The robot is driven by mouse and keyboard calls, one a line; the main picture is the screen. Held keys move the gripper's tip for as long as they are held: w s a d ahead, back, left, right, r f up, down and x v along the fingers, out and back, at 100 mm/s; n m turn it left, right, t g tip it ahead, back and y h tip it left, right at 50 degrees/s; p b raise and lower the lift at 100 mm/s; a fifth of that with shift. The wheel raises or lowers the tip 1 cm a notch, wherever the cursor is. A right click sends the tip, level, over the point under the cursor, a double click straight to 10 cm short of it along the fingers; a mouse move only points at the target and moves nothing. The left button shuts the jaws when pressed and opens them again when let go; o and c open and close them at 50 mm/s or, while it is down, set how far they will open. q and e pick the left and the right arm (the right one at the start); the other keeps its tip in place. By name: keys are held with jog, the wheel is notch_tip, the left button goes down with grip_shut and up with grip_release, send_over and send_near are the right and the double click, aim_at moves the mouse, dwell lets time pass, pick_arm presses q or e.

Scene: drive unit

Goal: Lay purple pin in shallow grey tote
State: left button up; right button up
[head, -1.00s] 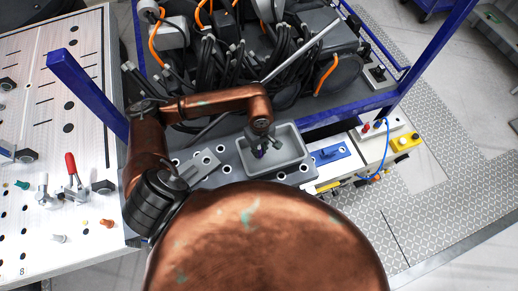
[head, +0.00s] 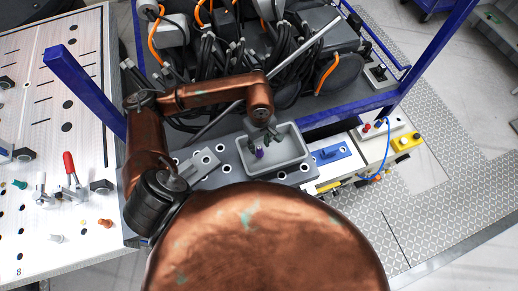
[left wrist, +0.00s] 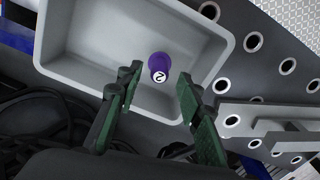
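The purple pin (head: 259,153) is inside the shallow grey tote (head: 301,158), towards the left part of its floor. In the left wrist view the purple pin (left wrist: 162,64) shows a round end with a white number mark, and it also rests within the grey tote (left wrist: 85,68). I cannot tell whether it stands or leans. My left gripper (head: 264,138) is over the tote. In the left wrist view its green fingers (left wrist: 158,80) are spread wide, with visible gaps on both sides of the pin. My right gripper is not in view.
A dark plate with several ringed holes (head: 226,169) and a grey bracket (head: 200,168) lies left of the tote. A blue part (head: 328,154) lies to its right. Black cables (head: 215,65) and a blue frame (head: 350,112) are behind. A white perforated table (head: 60,130) is at left.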

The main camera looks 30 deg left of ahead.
pick_arm(q)
notch_tip(320, 180, up, 7)
jog(key=shift+r+b, duration=0.15)
jog(key=shift+b, duration=0.8)
jog(key=shift+r, duration=0.35)
jog(key=shift+s+a, duration=0.1)
